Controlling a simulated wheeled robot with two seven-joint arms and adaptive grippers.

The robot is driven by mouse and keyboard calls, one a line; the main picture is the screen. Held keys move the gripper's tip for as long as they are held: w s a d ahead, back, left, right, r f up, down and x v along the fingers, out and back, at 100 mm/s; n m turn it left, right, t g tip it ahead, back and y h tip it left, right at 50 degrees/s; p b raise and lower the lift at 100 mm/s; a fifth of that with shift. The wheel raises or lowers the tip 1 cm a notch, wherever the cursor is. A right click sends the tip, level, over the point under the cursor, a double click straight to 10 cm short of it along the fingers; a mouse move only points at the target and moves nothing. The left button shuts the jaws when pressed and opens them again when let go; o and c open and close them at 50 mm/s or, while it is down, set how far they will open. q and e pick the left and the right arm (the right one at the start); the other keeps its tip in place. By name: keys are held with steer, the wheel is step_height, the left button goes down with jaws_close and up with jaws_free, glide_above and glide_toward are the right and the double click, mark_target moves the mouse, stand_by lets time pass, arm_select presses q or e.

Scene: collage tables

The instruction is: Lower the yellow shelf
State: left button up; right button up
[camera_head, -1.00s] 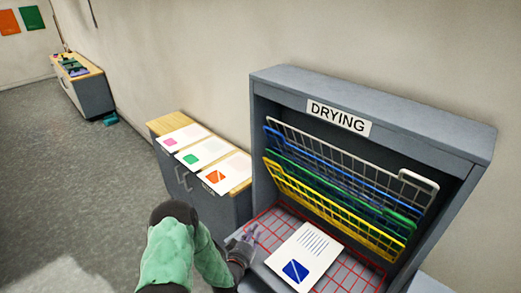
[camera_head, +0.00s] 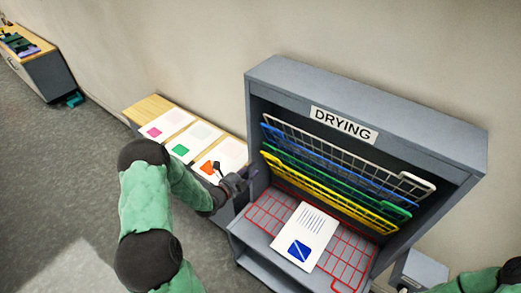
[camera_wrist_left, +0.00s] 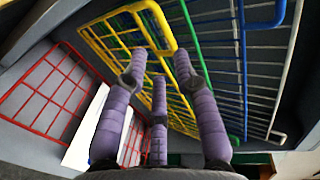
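The yellow shelf (camera_head: 330,195) is a wire rack, tilted up inside the grey drying cabinet, in front of the other raised racks. In the left wrist view the yellow shelf (camera_wrist_left: 110,40) fills the upper middle, with a looped handle at its edge. My left gripper (camera_head: 236,184) is at the cabinet's left side, by the left end of the racks. In the wrist view its purple fingers (camera_wrist_left: 160,62) are spread and point at the yellow loop. Nothing shows held, and I cannot tell whether they touch it. My right gripper is out of view; only part of its arm shows.
Green, blue and white racks (camera_head: 405,182) are raised behind the yellow one. The red rack (camera_head: 345,262) lies lowered, with a white sheet with a blue square (camera_head: 302,236) on it. A low cabinet (camera_head: 148,108) with several colored prints stands left.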

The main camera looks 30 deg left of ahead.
arm_select(q)
steer(key=w+d+f, duration=0.1)
steer(key=w, duration=0.9)
steer(key=shift+w+f, duration=0.3)
steer(key=shift+f, duration=0.1)
jaws_close()
